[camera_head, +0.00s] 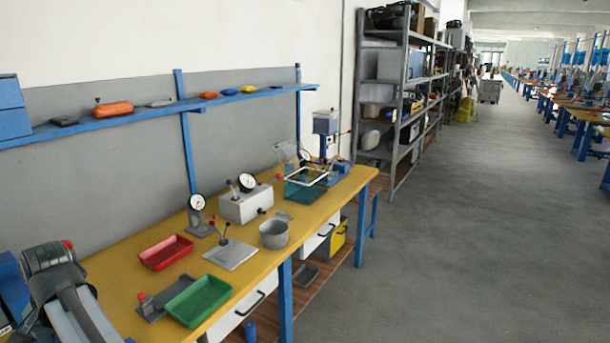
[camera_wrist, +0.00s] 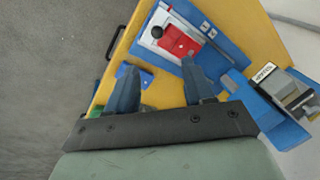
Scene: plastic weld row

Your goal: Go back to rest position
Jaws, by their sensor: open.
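My gripper (camera_wrist: 162,85) shows in the wrist view with its two blue-grey fingers spread apart, and nothing is between the tips. It is above the yellow bench top (camera_wrist: 240,35), pointing toward a blue fixture (camera_wrist: 232,58) with a pale plate. A red block (camera_wrist: 178,42) and a black ball knob sit on that fixture. I see no contact between the fingers and the fixture. In the head view I cannot make out the gripper.
In the head view, the bench (camera_head: 228,262) carries a red tray (camera_head: 166,252), a green tray (camera_head: 198,301), a metal pot (camera_head: 273,234) and dial gauges. A blue shelf (camera_head: 150,108) runs above.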

